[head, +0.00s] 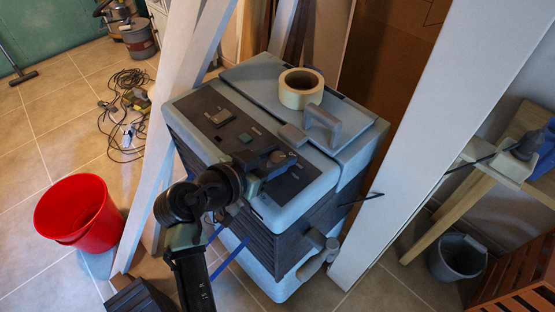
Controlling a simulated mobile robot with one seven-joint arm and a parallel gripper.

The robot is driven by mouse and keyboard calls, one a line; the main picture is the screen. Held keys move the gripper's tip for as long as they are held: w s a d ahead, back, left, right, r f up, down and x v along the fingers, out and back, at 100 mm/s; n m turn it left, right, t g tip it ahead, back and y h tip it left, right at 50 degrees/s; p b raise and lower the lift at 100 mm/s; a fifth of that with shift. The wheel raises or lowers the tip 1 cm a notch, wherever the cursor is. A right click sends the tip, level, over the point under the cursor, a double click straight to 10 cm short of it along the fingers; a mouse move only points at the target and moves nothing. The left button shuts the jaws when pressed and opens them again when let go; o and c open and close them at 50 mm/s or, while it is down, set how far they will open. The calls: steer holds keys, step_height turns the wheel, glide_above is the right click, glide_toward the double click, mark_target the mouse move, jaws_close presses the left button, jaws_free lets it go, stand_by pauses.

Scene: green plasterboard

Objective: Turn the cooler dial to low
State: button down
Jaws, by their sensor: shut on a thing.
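The cooler (320,178) is a pale blue-grey box with dark louvred sides and a dark control panel (206,104) on its top. The cooler dial (280,157) is near the right end of the panel, partly hidden by my gripper. My gripper (277,162) reaches in from the lower left, low over the panel, and is shut on the dial. The dial's pointer and setting marks are too small to read. Another brownish control (218,118) and a small green button (245,137) are further left on the panel.
A roll of tape (301,88) and a grey handle (322,126) are on the cooler's lid. White posts (160,140) stand close on the left and right (440,130). A red bucket (77,209) stands on the tiles at left, with tangled cable (122,118) behind it.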

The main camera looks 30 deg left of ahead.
stand_by(0.4)
steer(key=shift+c, duration=2.2)
jaws_free()
steer(key=v, duration=1.3)
steer(key=shift+a, duration=0.15)
